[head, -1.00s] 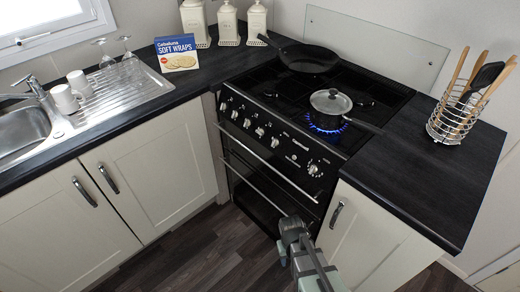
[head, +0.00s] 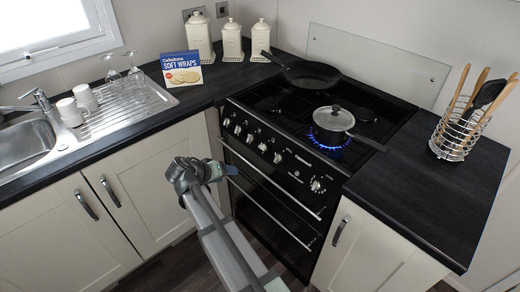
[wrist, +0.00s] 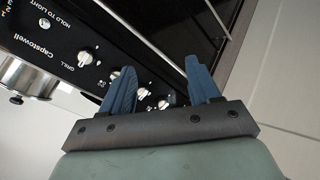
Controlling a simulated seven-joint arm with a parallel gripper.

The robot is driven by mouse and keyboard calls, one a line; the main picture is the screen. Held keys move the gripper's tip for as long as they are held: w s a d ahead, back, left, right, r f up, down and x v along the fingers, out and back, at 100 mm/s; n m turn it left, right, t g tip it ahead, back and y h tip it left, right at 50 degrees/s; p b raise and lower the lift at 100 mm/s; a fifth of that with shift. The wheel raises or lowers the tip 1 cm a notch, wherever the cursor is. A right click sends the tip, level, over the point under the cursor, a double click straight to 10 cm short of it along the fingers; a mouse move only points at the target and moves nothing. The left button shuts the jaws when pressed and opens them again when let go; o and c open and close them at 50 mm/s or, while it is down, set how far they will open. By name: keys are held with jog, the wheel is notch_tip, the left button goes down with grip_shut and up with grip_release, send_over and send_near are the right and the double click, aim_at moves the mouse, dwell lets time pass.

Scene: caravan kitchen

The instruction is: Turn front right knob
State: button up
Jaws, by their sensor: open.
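The black stove (head: 290,215) has a row of pale round knobs (head: 262,147) along its front panel, with a larger dial (head: 316,185) at the right end. Which knob serves the front right burner cannot be read. In the wrist view, several knobs (wrist: 85,57) line up on the panel near printed words. A blue flame (head: 328,145) burns under the lidded pot (head: 333,120). My gripper (head: 228,169) is in front of the stove, below the knobs at its left side. In the wrist view my gripper (wrist: 160,75) has its two blue fingers apart, with nothing seen held.
A frying pan (head: 312,74) sits at the back of the stove. Oven handle bars (head: 270,210) stick out below the knobs. A utensil holder (head: 455,138) stands on the right counter (head: 425,190). The sink (head: 25,145) and cups are at left.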

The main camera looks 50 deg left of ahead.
aim_at(264, 148)
jog(key=w+r+m+t+h, duration=0.1)
jog(key=w+r+m+t, duration=0.4)
jog(key=m, duration=0.6)
jog(key=x, duration=1.3)
jog(key=shift+f+m+g, duration=0.2)
jog(key=shift+m+g, duration=0.1)
jog(key=shift+g, duration=0.1)
jog(key=shift+a, duration=0.15)
jog(key=shift+c, duration=0.2)
jog(key=c, duration=1)
